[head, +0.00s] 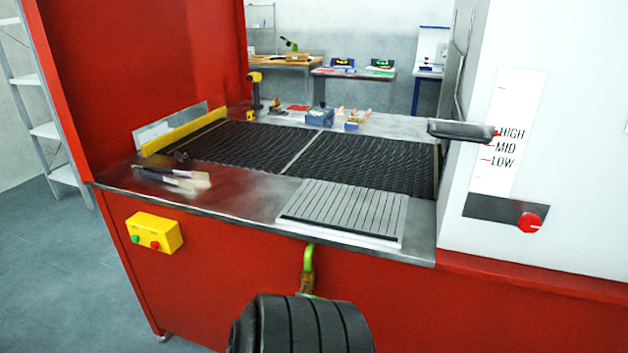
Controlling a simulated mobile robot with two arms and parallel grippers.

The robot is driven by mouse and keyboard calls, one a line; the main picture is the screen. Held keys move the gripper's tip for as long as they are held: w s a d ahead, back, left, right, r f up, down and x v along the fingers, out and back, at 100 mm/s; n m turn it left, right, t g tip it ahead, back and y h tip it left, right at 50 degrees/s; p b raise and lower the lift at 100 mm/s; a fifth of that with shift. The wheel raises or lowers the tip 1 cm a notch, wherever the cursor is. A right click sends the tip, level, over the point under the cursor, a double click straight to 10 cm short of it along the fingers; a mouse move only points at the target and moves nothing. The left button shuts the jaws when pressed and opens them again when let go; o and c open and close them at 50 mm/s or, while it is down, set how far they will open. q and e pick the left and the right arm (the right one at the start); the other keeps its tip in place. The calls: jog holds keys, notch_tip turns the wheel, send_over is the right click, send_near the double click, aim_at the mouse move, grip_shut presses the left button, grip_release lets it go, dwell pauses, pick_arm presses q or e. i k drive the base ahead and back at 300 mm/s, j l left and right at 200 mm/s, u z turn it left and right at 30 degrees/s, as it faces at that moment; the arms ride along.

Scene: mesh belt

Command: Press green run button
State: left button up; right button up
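A yellow button box (158,230) is mounted on the red front panel at the left, below the metal worktop. Its front carries a green button (136,239) on the left and a red button (155,246) on the right. Both buttons are unobstructed in the head view.
The metal worktop (245,205) holds brushes (175,177), a grey slatted plate (345,208) and a dark mesh belt (365,157). A white cabinet with a red knob (529,222) is right. Floor is clear at left.

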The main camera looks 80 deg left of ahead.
aim_at(135, 238)
jog(key=u, duration=3.7)
